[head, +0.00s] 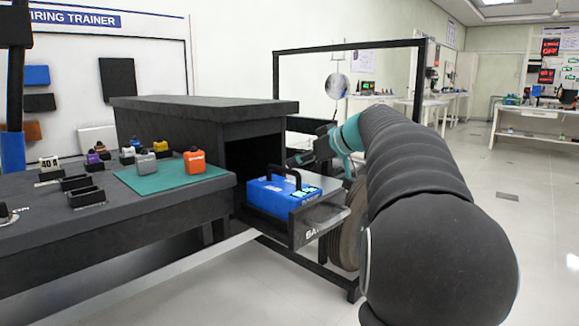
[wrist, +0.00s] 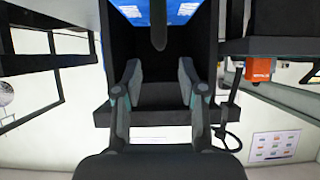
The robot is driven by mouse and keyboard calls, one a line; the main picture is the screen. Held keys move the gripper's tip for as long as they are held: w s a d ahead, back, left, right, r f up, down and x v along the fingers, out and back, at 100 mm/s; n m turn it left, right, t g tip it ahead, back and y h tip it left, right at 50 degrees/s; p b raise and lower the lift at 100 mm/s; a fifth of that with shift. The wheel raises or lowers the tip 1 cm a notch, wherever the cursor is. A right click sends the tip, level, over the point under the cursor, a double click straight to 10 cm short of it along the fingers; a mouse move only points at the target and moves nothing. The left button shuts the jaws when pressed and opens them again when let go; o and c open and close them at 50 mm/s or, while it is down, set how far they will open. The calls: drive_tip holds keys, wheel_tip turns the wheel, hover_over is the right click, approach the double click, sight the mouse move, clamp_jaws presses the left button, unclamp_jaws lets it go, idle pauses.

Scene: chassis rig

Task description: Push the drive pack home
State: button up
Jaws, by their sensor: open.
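The drive pack (head: 268,197) is a blue box with a black carry handle and small green lights on top. It sits in a dark pull-out tray (head: 318,222) that sticks out of the open bay (head: 252,150) of a black housing. In the wrist view the blue pack (wrist: 130,12) shows at the top edge, with the dark handle in front of it. My gripper (head: 300,160) is just beyond the pack and tray in the head view. In the wrist view my gripper (wrist: 160,75) has its fingers spread with nothing held. The tray's dark front edge shows between and behind them; contact is unclear.
A dark bench (head: 150,210) at the left holds a green mat (head: 165,178) with orange, grey and yellow-topped blocks, plus several small holders. A black frame (head: 350,45) stands behind the bay. A round wheel-like part (head: 345,235) is beside the tray. Open floor lies right.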

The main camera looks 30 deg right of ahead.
drive_tip(key=v, duration=0.5)
drive_tip(key=shift+a+f, duration=0.1)
drive_tip(key=shift+a, duration=0.05)
drive_tip(key=s+a+f+m+g+h, duration=0.1)
drive_tip(key=s+a+f+g, duration=0.1)
drive_tip(key=s+a+f, duration=0.55)
drive_tip(key=s+a+f+m+g, duration=0.2)
drive_tip(key=s+a+f, duration=0.25)
drive_tip(key=a, duration=0.65)
drive_tip(key=s+a+f+m+g+h, duration=0.1)
drive_tip(key=s+a+f+h, duration=0.2)
drive_tip(key=s+f, duration=1.1)
drive_tip(key=shift+s+a+f+g, duration=0.2)
drive_tip(key=shift+s+a+g, duration=0.2)
drive_tip(key=shift+s+a, duration=0.4)
drive_tip(key=shift+s+d+r, duration=0.1)
drive_tip(key=shift+d+r, duration=0.05)
